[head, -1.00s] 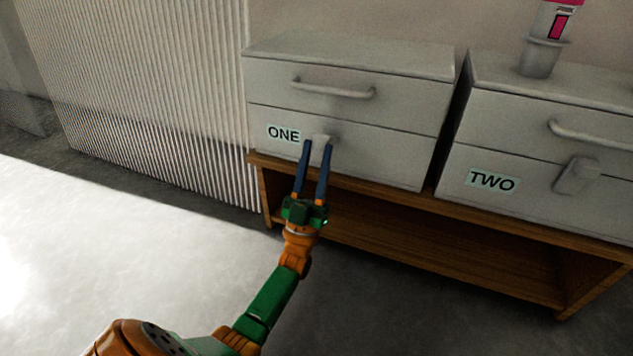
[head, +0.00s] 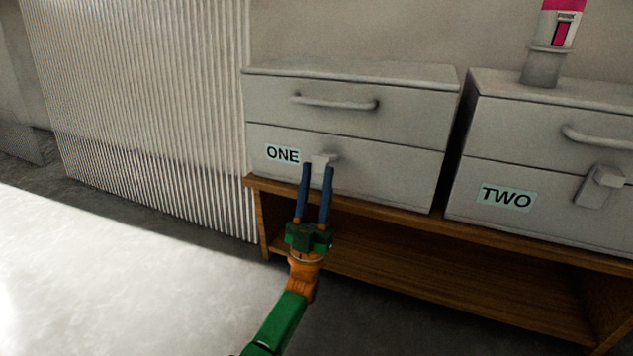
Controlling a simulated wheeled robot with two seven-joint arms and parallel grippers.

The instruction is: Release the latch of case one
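Case one (head: 390,165) is a grey two-part box with a lid handle and a label reading ONE (head: 283,154). Its latch (head: 321,159) is a small light grey tab on the lower front, just right of the label. My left gripper (head: 318,168) reaches up from below with its two blue fingers apart. The fingertips stand at either side of the latch's lower part; whether they touch it I cannot tell. The lower part of the latch is partly hidden by the fingers. My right gripper is not in view.
Case two (head: 480,140), with label TWO (head: 508,197) and its own latch (head: 598,186), stands to the right across a narrow gap. A pink and white tube (head: 560,27) stands on it. Both cases rest on a wooden shelf (head: 440,222). A ribbed panel (head: 150,110) is at left.

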